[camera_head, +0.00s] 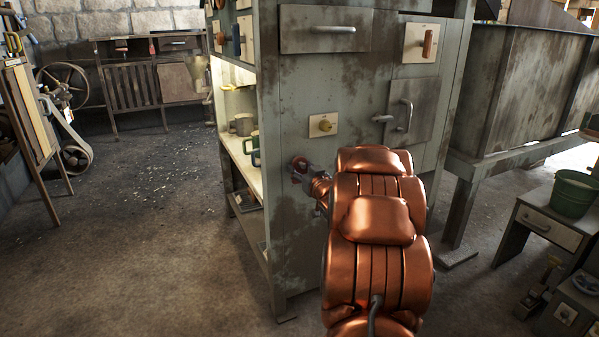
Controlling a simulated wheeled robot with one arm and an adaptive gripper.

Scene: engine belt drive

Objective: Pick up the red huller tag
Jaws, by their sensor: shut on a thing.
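My gripper (297,176) is at the end of my copper-coloured arm, small in the view, in front of the left edge of the grey-green cabinet. It is shut on a small dark red piece, which I take to be the red huller tag (299,163). Most of the tag is hidden by the fingers or too small to make out. My arm covers part of the cabinet front and the gripper's near side.
A bench with a green bucket (573,193) stands right. A slatted bench (130,80) stands behind. Open floor (150,240) lies left.

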